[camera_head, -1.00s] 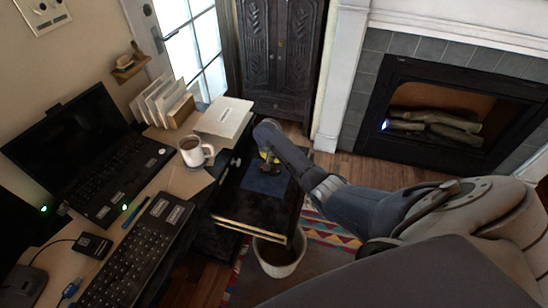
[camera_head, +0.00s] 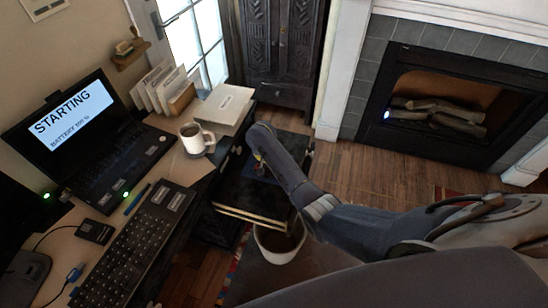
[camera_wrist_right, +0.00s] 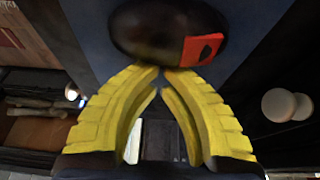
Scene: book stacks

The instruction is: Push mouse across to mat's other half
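The mouse (camera_wrist_right: 150,35), a dark rounded shape with a red patch, lies on the blue mat (camera_wrist_right: 248,22) in the right wrist view. My right gripper (camera_wrist_right: 161,73) has yellow fingers whose tips come together beside the mouse's edge. Its fingers appear shut with nothing between them; whether the tips touch the mouse is unclear. In the head view, a small part of the blue mat (camera_head: 262,174) shows inside the open drawer (camera_head: 248,203). My right arm hides most of the mat and the mouse there. My left gripper is not in view.
The desk beside the drawer holds a white mug (camera_head: 197,139), a laptop (camera_head: 95,145), a keyboard (camera_head: 140,238) and a white box (camera_head: 224,108). A white bin (camera_head: 279,242) stands below the drawer front. The drawer's sides and front bound the mat.

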